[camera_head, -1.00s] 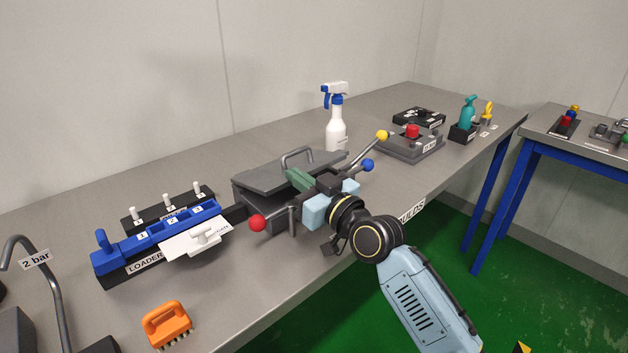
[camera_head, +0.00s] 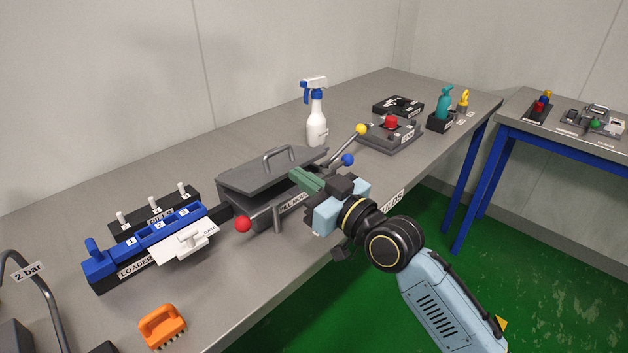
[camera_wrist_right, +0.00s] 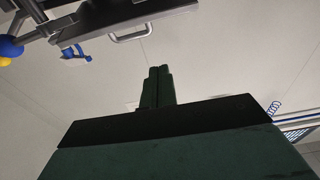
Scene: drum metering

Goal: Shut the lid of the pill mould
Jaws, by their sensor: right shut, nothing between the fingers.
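The pill mould (camera_head: 235,199) is a dark grey box in the middle of the bench. My right gripper (camera_head: 298,176) has green fingers, shut and empty, just off the lid's front right edge. I cannot tell whether they touch it. In the right wrist view the fingers (camera_wrist_right: 157,87) are together and the lid (camera_wrist_right: 95,22) shows at upper left. My left gripper is not in view.
Yellow (camera_head: 361,129) and blue (camera_head: 348,160) knobs stick out at the mould's right. A spray bottle (camera_head: 316,122) stands behind. An orange brush (camera_head: 162,327) lies in front.

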